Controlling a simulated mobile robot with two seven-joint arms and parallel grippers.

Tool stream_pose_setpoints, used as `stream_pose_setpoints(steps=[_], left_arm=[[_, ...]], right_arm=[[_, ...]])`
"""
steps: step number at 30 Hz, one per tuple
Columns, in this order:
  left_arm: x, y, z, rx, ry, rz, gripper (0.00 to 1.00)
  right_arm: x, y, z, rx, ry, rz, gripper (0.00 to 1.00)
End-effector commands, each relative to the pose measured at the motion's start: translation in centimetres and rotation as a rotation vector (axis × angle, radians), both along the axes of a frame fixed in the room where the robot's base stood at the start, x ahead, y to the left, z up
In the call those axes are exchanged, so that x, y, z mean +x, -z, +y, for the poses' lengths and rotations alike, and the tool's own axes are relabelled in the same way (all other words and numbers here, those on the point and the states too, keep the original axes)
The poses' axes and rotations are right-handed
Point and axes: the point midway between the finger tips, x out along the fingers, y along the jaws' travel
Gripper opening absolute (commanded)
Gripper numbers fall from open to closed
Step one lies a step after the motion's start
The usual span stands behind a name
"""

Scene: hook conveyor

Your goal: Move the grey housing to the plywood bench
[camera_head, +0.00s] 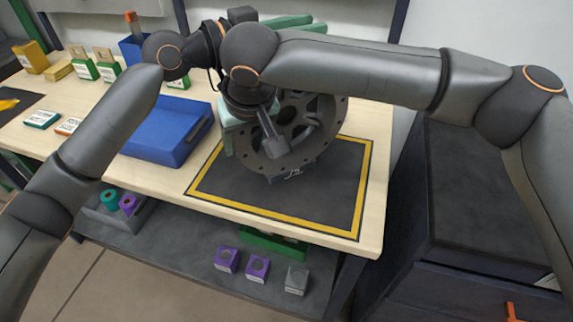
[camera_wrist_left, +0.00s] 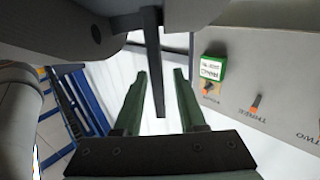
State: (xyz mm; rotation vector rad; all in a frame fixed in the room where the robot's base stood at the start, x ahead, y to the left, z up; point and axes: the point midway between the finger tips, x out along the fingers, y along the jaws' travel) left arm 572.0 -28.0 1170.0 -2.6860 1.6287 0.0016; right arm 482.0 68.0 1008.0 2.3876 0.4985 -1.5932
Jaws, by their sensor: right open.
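The grey housing (camera_head: 322,128), a dark round casting with holes around its rim, is over the black mat on the plywood bench (camera_head: 371,220). Its upper left is hidden by my right wrist; I cannot tell whether its underside touches the mat. My right gripper (camera_head: 250,128) is open, pointing down at the housing's left side. My left gripper (camera_head: 290,22) is behind the arms at the top, its green fingers pointing right. In the left wrist view its fingers (camera_wrist_left: 160,88) stand apart, with a narrow dark bar showing between them; I see no grip on it.
A yellow border frames the black mat (camera_head: 225,185). A blue bin (camera_head: 160,140) stands left of it, with several small boxes beyond. A lower shelf (camera_head: 190,247) holds purple and grey blocks. A dark cabinet (camera_head: 480,200) stands to the right. My arms cross above the bench.

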Motion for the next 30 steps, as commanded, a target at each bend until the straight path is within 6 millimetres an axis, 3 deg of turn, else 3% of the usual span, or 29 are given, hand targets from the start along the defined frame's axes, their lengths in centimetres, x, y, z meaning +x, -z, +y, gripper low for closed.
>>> stream_pose_setpoints(steps=[5,18,25,30], left_arm=[[-0.7,0.0,1.5,0.000,-0.002,0.001,0.40],[-4.7,0.1,9.1,0.001,-0.002,0.002,0.40],[-5.5,0.1,10.6,0.002,0.000,0.001,0.40],[-5.5,0.0,10.7,0.001,0.000,0.000,0.40]], right_arm=[[-0.1,0.0,0.0,0.000,-0.001,0.001,0.64],[-0.1,0.0,0.1,0.001,-0.002,0.002,0.64],[-0.2,-0.2,0.0,0.001,-0.002,0.001,0.64],[-0.9,-2.4,-0.3,0.003,-0.004,-0.001,0.64]])
